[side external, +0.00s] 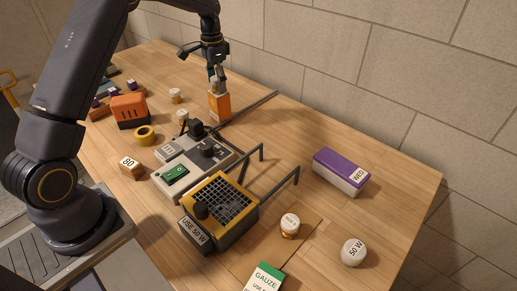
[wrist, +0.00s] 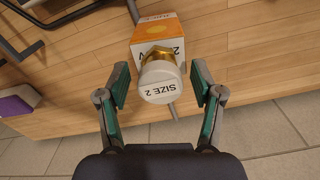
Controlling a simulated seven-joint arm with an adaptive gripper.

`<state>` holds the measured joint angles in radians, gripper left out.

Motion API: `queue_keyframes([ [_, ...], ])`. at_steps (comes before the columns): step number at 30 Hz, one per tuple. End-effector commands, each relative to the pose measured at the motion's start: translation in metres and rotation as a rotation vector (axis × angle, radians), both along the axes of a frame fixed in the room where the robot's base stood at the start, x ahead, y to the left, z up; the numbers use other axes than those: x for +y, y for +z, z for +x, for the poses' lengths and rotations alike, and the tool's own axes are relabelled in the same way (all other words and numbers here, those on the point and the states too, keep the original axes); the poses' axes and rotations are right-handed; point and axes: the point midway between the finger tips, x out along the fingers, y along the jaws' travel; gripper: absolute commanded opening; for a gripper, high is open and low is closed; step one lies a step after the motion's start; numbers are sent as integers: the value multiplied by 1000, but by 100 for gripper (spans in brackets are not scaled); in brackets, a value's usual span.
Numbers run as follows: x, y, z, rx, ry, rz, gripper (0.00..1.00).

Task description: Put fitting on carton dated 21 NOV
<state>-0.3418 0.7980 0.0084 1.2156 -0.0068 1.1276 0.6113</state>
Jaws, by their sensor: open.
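The fitting, brass with a white cap marked "SIZE 2" (wrist: 158,80), sits on top of an orange and white carton (wrist: 160,30); it also shows in the side view (side external: 217,86). The carton's date is only partly visible in the wrist view, where a "2" shows; I cannot read the rest. The orange carton stands upright near the wall in the side view (side external: 219,107). My gripper (wrist: 163,92) is open, its two green-padded fingers on either side of the fitting with gaps; in the side view it is just above the carton (side external: 216,73).
Similar white-capped pieces stand at left (side external: 175,96) and front (side external: 289,225). Cord hooks (side external: 285,180), a yellow grille unit (side external: 220,208), a grey control box (side external: 195,165) and a purple-lidded box marked WED (side external: 341,171) surround the middle.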

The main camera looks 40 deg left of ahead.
Motion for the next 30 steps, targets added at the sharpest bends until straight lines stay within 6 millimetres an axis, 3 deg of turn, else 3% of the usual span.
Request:
queue_keyframes([
  [12, 0, 86, 1, -5, 0, 2, 67],
  [22, -9, 130, -5, -17, 6, 5, 67],
  [26, -39, 165, -30, -74, 32, 20, 67],
  [30, -86, 202, -84, -172, 82, 31, 67],
])
